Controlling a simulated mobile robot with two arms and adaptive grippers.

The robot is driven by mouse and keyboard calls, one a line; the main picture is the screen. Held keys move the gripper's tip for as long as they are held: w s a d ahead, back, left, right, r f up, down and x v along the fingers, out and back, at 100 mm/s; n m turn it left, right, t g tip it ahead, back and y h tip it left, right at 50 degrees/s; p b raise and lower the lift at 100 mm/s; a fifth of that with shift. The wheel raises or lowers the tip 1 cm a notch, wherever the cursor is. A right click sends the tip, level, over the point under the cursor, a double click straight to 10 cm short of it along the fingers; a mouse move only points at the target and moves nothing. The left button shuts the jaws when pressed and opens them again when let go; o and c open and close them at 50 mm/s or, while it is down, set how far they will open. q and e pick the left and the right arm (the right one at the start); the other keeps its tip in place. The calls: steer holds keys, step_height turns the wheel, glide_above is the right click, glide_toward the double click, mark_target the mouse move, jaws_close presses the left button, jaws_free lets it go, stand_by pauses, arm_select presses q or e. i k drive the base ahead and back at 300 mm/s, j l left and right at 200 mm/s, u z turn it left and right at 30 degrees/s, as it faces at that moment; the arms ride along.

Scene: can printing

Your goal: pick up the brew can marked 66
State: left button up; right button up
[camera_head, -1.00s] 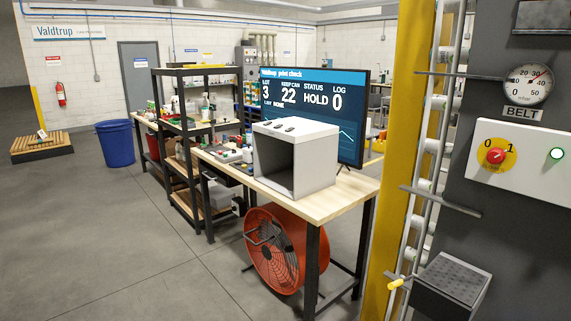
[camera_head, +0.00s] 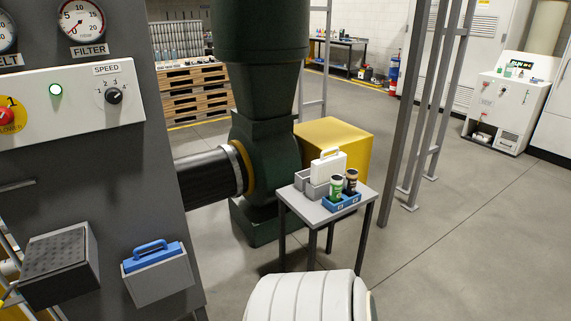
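Two small cans stand in a blue tray (camera_head: 345,204) on a small grey side table (camera_head: 312,211), right of centre. One is a green can (camera_head: 336,189) with a pale top. The other is a dark can (camera_head: 351,183) with a brownish top, just right of it. Any number on either can is too small to read, so I cannot tell which is marked 66. Neither gripper is in view. A white rounded part of my own body shows at the bottom centre, well in front of the table.
Grey bins (camera_head: 315,190) and a white handled case (camera_head: 327,167) stand beside the tray. A dark green machine (camera_head: 262,150) and a yellow block (camera_head: 340,141) are behind the table. A control panel (camera_head: 75,97) fills the left. Open floor (camera_head: 470,240) lies right.

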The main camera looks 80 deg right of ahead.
mark_target(351, 178)
steer(key=z, duration=2.1)
